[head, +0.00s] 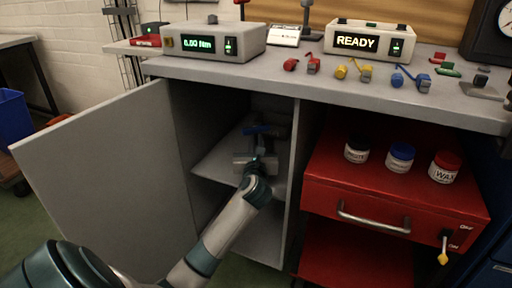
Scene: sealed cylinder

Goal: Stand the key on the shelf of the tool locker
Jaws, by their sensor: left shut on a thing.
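The tool locker under the bench has its grey door (100,175) swung open to the left. Its grey shelf (213,164) is visible inside. My left arm reaches into the locker from the front. My left gripper (260,143) is above the shelf and shut on the key (256,129), which shows as a small blue piece at the fingertips. The gripper hides much of the key, so I cannot tell whether it touches the shelf or is upright. A dark shape stands behind it in the locker's shade. My right gripper is out of view.
A red drawer cabinet (390,199) with several jars stands right of the locker's side wall (290,190). A yellow key (443,252) sits in its lock. The benchtop (300,68) above holds a torque display (205,42), a READY box (368,38) and coloured parts.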

